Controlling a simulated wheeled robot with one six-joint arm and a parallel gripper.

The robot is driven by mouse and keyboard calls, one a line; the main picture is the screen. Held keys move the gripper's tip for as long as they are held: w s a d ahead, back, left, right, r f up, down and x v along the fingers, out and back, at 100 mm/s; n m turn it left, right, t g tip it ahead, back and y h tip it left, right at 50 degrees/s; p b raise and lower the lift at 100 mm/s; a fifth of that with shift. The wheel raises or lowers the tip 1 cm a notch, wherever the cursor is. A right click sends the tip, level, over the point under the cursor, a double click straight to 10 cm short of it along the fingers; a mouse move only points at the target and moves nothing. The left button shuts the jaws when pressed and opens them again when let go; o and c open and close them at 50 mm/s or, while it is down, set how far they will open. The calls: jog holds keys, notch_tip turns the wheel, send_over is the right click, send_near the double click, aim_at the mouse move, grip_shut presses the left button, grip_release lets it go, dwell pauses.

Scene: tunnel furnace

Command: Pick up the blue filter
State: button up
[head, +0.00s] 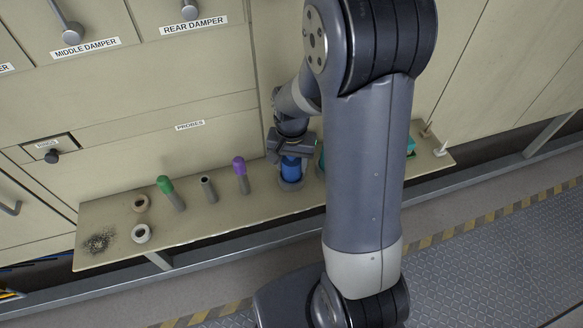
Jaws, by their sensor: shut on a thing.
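The blue filter (291,170) is a short blue cylinder. It stands upright at the middle of the narrow beige shelf (240,204) along the furnace front. A greyish ring shows around its foot. My gripper (292,155) comes down from above and is shut on the filter's upper part. The fingertips are small and partly hidden in this view. I cannot tell whether the filter's foot is clear of the shelf.
Left on the shelf stand a purple-topped probe (240,172), a grey tube (208,189), a green-topped probe (170,193), two rings (141,234) and dark debris (99,241). A teal thing (410,146) is partly hidden by my arm. White pegs (440,149) stand at the right end.

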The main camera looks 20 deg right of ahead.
jog(key=shift+c, duration=0.9)
jog(key=shift+r, duration=0.3)
notch_tip(320, 180, up, 10)
jog(key=shift+f+b, duration=0.25)
jog(key=shift+b, duration=0.25)
notch_tip(320, 180, up, 6)
jog(key=p, duration=0.5)
